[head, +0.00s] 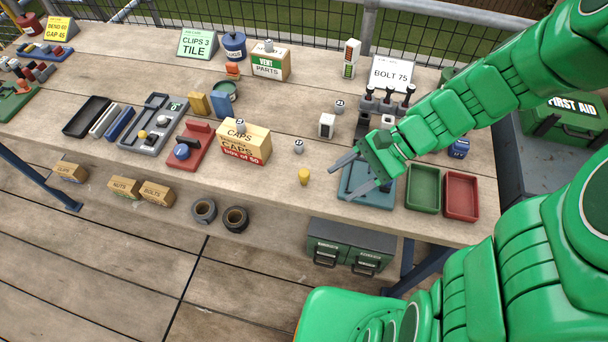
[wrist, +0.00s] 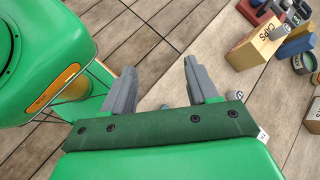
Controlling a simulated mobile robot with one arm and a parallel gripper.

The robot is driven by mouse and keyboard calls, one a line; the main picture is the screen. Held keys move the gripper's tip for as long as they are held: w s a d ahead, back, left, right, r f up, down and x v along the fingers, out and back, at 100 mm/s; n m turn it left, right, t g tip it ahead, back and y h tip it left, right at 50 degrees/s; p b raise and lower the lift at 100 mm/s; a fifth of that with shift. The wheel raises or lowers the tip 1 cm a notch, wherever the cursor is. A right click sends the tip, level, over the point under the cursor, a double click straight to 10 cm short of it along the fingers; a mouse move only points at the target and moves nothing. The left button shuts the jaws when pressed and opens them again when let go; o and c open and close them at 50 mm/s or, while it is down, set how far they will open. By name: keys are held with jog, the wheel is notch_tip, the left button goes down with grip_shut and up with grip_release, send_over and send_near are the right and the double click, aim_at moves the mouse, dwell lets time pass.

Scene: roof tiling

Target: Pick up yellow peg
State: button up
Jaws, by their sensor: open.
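The jaws are spread and empty, apart from the peg. In the wrist view the two grey fingers (wrist: 158,66) stand wide apart with deck boards behind them. I cannot make out the yellow peg in the wrist view.
The CAPS box (head: 244,144) stands left of the peg, and a grey numbered peg (head: 298,147) just behind it. A green tray (head: 423,188) and a red tray (head: 461,195) lie to the right. The bench around the yellow peg is clear.

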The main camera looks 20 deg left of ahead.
jog(key=w+a+f+m+y, duration=0.3)
jog(key=w+f+m, duration=0.2)
jog(key=f, duration=0.1)
jog(key=m+t+y, duration=0.1)
jog(key=m+t, duration=0.1)
jog(key=m, duration=0.2)
send_near(304, 175)
jog(key=f, duration=0.1)
jog(key=a+f, duration=0.1)
jog(key=f, duration=0.1)
jog(key=shift+w+a, duration=0.2)
jog(key=shift+a, duration=0.15)
jog(key=shift+a+r+x, duration=0.1)
jog(key=shift+r+x, duration=0.05)
jog(key=shift+x, duration=1.15)
jog(key=shift+a+r+x, duration=0.1)
jog(key=shift+r+x, duration=0.1)
jog(key=shift+x, duration=1.1)
jog(key=shift+r+x, duration=0.15)
jog(key=shift+x, duration=1.15)
jog(key=shift+s, duration=0.1)
jog(key=shift+y, duration=0.3)
jog(key=c, duration=1)
